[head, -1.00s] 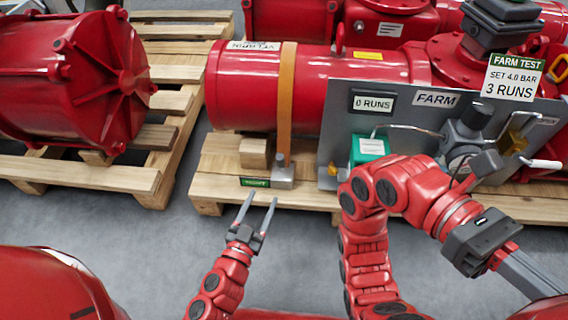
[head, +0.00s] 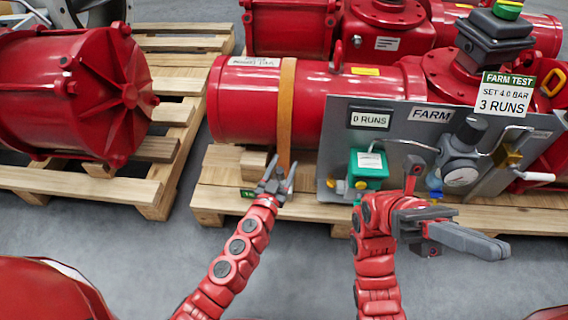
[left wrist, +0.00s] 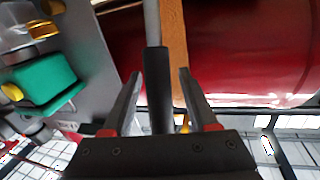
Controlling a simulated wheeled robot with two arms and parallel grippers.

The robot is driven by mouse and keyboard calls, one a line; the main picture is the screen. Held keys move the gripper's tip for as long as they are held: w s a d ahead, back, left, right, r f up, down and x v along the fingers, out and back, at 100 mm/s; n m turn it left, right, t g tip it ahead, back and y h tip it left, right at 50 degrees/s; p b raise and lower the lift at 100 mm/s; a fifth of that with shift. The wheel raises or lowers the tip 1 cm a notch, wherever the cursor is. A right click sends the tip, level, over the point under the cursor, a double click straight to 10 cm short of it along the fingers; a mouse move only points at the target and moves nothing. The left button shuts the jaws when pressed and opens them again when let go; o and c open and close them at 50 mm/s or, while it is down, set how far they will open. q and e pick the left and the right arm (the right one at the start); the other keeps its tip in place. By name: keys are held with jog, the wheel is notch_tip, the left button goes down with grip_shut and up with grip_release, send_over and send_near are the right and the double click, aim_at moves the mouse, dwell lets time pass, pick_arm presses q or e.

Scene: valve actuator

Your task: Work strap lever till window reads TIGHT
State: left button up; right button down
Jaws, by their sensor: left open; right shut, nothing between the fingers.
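The orange strap (head: 287,105) runs down over the red cylinder to the pallet; it also shows in the left wrist view (left wrist: 174,40). My left gripper (head: 277,172) is at the strap's lower end and covers most of the ratchet there. In the left wrist view, the lever's dark grip (left wrist: 158,88) on a grey rod lies between the two open fingers (left wrist: 160,92); I see a gap on each side. The small green window (head: 247,193) is partly hidden by my left gripper and its text is unreadable. My right gripper (head: 497,246) is shut and empty.
A grey panel (head: 335,130) with a green box (head: 368,168), gauge (head: 461,177) and levers stands right of the strap. A wooden pallet (head: 218,190) carries the cylinder. Grey floor is clear in front.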

pick_arm(q)
jog(key=shift+w+d, duration=0.1)
jog(key=shift+w, duration=0.15)
grip_shut()
dwell(1.4)
